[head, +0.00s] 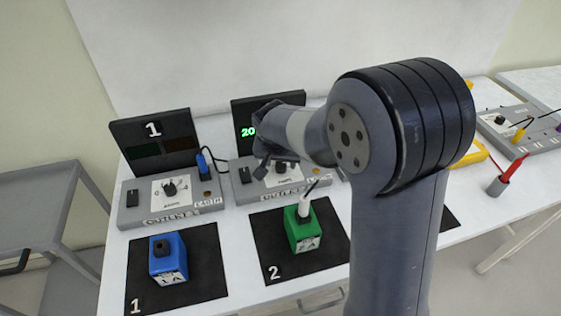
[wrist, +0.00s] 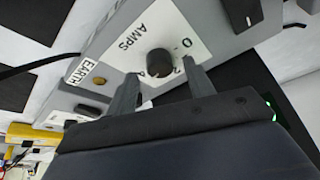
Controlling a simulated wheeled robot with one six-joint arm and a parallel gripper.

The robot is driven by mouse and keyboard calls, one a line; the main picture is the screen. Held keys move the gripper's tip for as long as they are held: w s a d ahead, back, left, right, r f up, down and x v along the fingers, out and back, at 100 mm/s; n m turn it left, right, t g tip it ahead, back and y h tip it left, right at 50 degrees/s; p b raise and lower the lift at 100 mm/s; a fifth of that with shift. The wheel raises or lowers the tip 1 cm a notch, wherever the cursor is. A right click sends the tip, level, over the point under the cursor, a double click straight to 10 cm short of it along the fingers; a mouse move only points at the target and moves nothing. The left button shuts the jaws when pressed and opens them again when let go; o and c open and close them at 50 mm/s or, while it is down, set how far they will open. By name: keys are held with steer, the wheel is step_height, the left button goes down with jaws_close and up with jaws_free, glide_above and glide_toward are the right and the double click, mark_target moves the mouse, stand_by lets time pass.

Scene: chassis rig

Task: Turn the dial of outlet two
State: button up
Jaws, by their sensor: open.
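Outlet two (head: 245,191) is a grey box with a dark upright display (head: 240,112) behind it, showing green digits that start with "20"; my arm hides the rest. Its black dial (wrist: 159,62) sits on a white AMPS scale plate in the wrist view. In the head view, the dial (head: 281,168) is just below my gripper (head: 263,160). My gripper is open, its two fingertips (wrist: 160,70) on either side of the dial in the wrist view. I cannot tell whether they touch it. A green block (head: 302,232) with a white plug on top stands on mat 2.
Outlet one (head: 170,211) stands to the left, with a blue plug (head: 202,163) at its right end. A blue block (head: 168,258) is on mat 1. My arm hides the middle right.

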steer(key=shift+w+f, duration=0.3)
steer(key=shift+f, duration=0.35)
steer(key=shift+c, duration=0.4)
steer(key=c, duration=0.9)
